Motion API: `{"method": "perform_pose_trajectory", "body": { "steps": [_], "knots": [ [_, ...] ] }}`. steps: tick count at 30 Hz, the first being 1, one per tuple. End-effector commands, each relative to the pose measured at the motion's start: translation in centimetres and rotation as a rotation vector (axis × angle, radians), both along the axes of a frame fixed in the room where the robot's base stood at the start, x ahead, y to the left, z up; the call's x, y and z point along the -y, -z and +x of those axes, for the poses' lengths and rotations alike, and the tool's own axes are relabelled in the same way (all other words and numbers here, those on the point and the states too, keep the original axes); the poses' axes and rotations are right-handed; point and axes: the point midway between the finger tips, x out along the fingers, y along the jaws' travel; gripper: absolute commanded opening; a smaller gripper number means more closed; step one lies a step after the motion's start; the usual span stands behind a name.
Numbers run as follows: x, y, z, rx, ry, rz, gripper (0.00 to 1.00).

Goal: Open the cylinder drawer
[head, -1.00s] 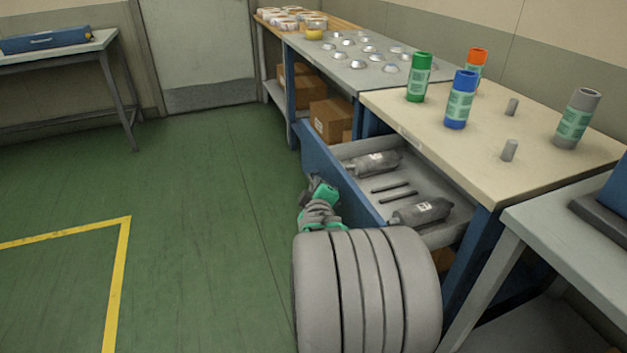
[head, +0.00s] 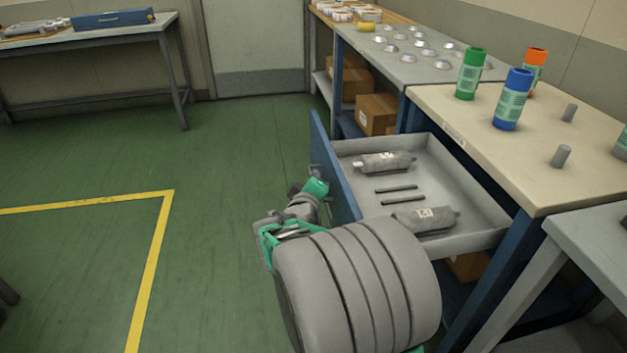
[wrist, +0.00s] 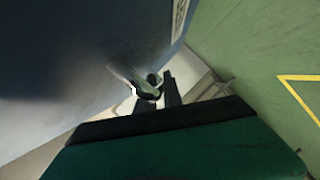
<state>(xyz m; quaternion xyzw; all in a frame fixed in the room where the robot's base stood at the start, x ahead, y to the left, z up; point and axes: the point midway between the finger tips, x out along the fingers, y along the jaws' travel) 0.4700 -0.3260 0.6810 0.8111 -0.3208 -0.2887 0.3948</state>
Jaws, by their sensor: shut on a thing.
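The cylinder drawer (head: 472,190) is pulled out from under the beige-topped bench. Its blue front (head: 334,172) faces left. Inside lie two grey cylinders, one at the back (head: 385,162) and one nearer (head: 425,219), with two dark slots between them. In the wrist view my gripper (wrist: 158,92) is shut on the drawer handle (wrist: 133,82), a pale bar on the blue front.
Green, blue (head: 513,100) and orange tubes and grey pegs stand on the beige benchtop (head: 455,105). Metal domes sit on the bench behind. A grey table (head: 595,235) stands at the right. The green floor left of the drawer is clear, with yellow tape (head: 157,250).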

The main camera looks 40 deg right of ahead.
Motion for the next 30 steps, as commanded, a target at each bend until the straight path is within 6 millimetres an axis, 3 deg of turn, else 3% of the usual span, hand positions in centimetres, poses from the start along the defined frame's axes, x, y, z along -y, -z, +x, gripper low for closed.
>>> {"method": "perform_pose_trajectory", "body": {
  "steps": [1, 2, 5, 14, 24, 30],
  "knots": [
    [0.0, 0.1, 0.0, 0.0, -0.001, 0.001, 0.0],
    [0.0, 0.1, 0.0, -0.002, -0.001, 0.001, 0.12],
    [0.0, 0.1, 0.0, -0.002, -0.001, 0.001, 0.2],
    [-0.4, -0.1, -0.2, -0.002, -0.002, 0.0, 0.2],
    [-5.1, -1.6, -4.0, -0.001, -0.007, -0.001, 0.2],
    [-5.9, -1.6, -5.0, -0.002, -0.001, -0.001, 0.2]
  ]
}}
